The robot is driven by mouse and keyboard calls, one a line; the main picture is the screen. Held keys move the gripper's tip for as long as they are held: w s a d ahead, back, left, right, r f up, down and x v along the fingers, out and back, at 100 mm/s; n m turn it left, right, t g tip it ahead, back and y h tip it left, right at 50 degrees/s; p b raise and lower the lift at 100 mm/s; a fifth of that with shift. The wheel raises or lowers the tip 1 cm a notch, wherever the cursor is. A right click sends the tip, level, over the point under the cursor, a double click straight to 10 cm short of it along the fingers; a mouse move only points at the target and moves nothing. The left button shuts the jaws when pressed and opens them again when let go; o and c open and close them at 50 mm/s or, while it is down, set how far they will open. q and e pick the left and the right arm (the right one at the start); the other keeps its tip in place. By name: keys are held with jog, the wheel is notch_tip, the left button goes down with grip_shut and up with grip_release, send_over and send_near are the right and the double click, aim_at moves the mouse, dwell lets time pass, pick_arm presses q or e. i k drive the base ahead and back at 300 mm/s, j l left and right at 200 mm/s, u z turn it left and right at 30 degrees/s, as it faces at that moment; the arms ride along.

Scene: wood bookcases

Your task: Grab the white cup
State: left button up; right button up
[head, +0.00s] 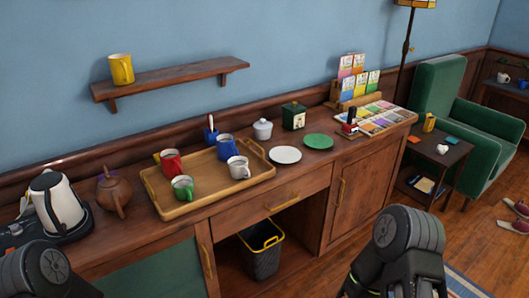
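The white cup (238,167) stands upright near the right front of a wooden tray (176,211) on the sideboard. On the same tray are a red mug (171,163), a blue mug (225,147) behind the white cup, and a green mug (182,188) to the left. A yellow mug behind the red one is mostly hidden. Dark parts of my arms show at the bottom left and bottom right, well apart from the cup. I see no fingertips of either gripper.
A kettle (57,205) and brown teapot (112,190) stand left of the tray. A white plate (285,155), green plate (318,142) and lidded white pot (262,129) are to its right. A shelf (170,80) with a yellow cup hangs above. The sideboard's front edge is clear.

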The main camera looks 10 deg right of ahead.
aim_at(238, 164)
jog(key=i+l, duration=0.15)
jog(key=l, duration=0.2)
jog(key=i+l, duration=0.15)
jog(key=l, duration=0.2)
jog(key=i+l+u, duration=0.1)
jog(key=l, duration=0.25)
jog(key=i+l, duration=0.2)
jog(key=l, duration=0.15)
jog(key=i+l, duration=0.15)
jog(key=l, duration=0.25)
jog(key=i+l+u, duration=0.1)
jog(key=l, duration=0.25)
jog(key=i+l, duration=0.2)
jog(key=l, duration=0.15)
